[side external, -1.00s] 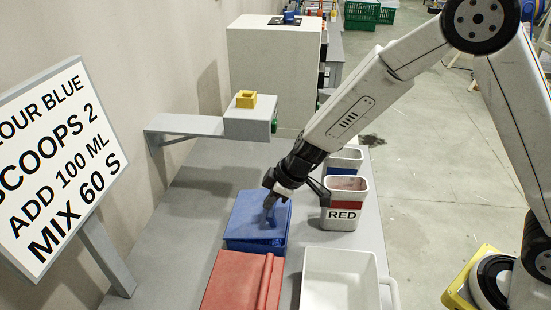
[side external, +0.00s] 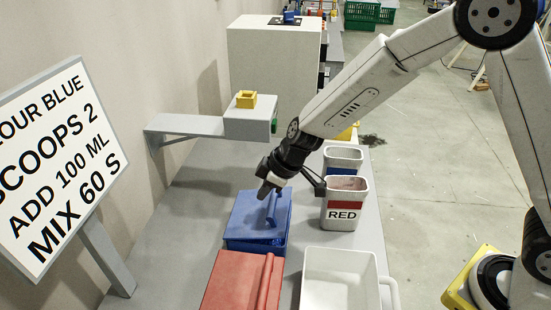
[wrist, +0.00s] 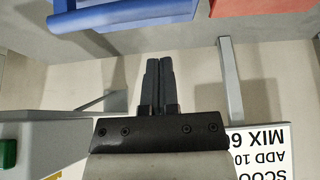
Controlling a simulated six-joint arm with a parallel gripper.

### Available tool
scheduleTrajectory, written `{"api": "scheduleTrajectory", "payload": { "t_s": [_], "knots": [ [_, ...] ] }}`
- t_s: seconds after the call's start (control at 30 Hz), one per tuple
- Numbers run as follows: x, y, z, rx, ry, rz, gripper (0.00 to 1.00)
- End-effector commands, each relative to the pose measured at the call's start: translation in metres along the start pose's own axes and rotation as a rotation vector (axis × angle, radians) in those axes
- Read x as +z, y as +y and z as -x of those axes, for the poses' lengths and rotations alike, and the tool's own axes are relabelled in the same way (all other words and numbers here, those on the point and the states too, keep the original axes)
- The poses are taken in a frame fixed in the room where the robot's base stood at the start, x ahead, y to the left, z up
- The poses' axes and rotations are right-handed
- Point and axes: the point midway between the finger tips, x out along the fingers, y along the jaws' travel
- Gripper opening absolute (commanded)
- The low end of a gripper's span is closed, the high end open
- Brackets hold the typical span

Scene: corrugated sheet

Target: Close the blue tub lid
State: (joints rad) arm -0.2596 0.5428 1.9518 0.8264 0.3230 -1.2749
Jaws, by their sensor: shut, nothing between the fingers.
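The blue tub (side external: 262,245) stands on the grey bench, with its blue lid (side external: 246,214) lying over the top. A raised blue ridge runs along the lid's right side. The lid looks down or nearly down; I cannot tell whether it is fully flush. My gripper (side external: 264,191) is shut and empty, at the far part of the lid and seemingly just above it. In the wrist view my shut fingers (wrist: 159,65) point toward the blue tub and lid (wrist: 130,14) at the top edge, which is only partly in frame.
A red lidded tub (side external: 238,283) stands in front of the blue one, with a white bin (side external: 340,283) beside it. The container marked RED (side external: 345,206) and a blue-banded one (side external: 343,159) stand right of my gripper. A sign (side external: 58,165) and wall shelf (side external: 185,125) are left.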

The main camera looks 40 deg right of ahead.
Motion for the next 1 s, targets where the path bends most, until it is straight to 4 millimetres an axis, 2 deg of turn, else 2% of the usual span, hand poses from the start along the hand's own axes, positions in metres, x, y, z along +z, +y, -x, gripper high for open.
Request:
{"api": "scheduleTrajectory", "payload": {
  "t_s": [0.13,1.0],
  "knots": [
    [-0.008,0.0,0.007,0.002,0.0,0.001,0.0],
    [0.072,0.001,0.025,0.001,-0.002,-0.004,0.0]
  ]
}}
